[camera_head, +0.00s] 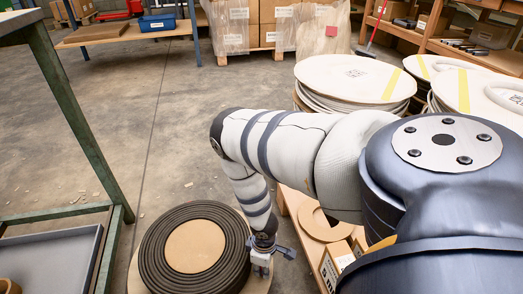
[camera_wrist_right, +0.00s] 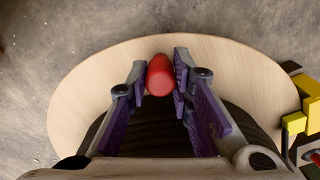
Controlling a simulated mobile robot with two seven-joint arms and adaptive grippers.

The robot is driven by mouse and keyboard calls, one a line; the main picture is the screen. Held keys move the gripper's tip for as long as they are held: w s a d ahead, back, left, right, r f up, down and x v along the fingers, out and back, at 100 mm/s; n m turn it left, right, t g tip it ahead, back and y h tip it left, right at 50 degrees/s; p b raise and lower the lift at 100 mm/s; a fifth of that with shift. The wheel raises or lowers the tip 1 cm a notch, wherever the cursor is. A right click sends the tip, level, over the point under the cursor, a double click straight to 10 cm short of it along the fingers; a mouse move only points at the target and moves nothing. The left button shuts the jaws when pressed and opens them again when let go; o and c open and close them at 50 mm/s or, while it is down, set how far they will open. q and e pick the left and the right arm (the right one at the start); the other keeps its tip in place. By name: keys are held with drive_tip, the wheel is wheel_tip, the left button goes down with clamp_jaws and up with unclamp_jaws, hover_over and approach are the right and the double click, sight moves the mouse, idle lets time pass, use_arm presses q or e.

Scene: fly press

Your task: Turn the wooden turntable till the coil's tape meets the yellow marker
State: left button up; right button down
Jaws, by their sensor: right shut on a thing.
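The wooden turntable (camera_head: 133,280) lies low at the bottom of the head view, with the dark ribbed coil (camera_head: 160,247) on it. The turntable (camera_wrist_right: 85,85) fills the middle of the right wrist view as a pale disc, with the dark coil (camera_wrist_right: 240,125) behind the fingers. My right gripper (camera_head: 262,258) is at the right edge of the coil. In the wrist view its fingers (camera_wrist_right: 160,70) are shut on an upright red peg (camera_wrist_right: 160,78) near the rim. A yellow block (camera_wrist_right: 294,123), perhaps the marker, stands at the right rim. I cannot make out the coil's tape. My left gripper is out of view.
A green-legged bench (camera_head: 75,105) with a grey tray (camera_head: 50,262) stands at the left. Stacked pale reels (camera_head: 345,78) and a low wooden pallet (camera_head: 297,212) with a ring stand at the right. The concrete floor (camera_head: 150,130) behind the turntable is mostly clear.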

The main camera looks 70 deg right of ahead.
drive_tip(key=shift+w, duration=0.15)
drive_tip(key=c, duration=1.4)
unclamp_jaws()
wheel_tip(320, 180, up, 12)
